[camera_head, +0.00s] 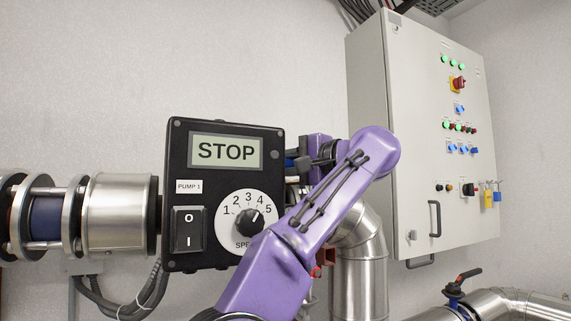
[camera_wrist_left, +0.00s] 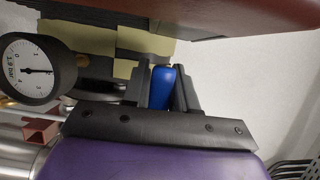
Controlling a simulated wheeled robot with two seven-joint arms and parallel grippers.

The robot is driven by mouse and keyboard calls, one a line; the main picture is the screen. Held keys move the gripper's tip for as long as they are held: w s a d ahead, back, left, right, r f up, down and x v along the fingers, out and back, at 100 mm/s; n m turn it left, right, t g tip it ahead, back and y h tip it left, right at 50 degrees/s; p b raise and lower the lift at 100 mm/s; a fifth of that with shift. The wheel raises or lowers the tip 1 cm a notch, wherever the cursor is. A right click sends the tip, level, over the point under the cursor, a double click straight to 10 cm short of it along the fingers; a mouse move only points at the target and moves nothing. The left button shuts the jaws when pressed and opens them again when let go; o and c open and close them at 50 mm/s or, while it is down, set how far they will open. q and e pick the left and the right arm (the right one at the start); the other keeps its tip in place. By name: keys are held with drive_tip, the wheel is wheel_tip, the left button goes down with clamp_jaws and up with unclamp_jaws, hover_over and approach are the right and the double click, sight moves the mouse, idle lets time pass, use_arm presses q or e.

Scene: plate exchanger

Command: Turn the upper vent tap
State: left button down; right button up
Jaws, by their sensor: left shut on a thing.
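In the left wrist view a blue handle (camera_wrist_left: 161,90), apparently the upper vent tap's, stands between the two dark fingers of my left gripper (camera_wrist_left: 163,76). The fingers are shut on it, one on each side. Only part of the handle shows; the tap's body is hidden. In the head view my purple left arm rises from the bottom and bends back left. Its gripper (camera_head: 297,162) lies at the right edge of the black pump control box, and its fingertips and the tap are hidden there. My right gripper is not in view.
The control box (camera_head: 181,142) reads STOP. A grey electrical cabinet (camera_head: 421,108) hangs at right, with a steel pipe (camera_head: 362,270) below left of it. In the left wrist view a round pressure gauge (camera_wrist_left: 28,68) is at left and a reddish-brown surface (camera_wrist_left: 200,14) crosses the top.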

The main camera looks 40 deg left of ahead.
use_arm(q)
drive_tip(key=c, duration=1.1)
unclamp_jaws()
drive_tip(key=shift+o, duration=0.6)
drive_tip(key=shift+a+f, duration=0.1)
drive_tip(key=d+p, duration=0.1)
drive_tip(key=d, duration=0.9)
drive_tip(key=shift+d+p, duration=0.3)
drive_tip(key=shift+w, duration=0.1)
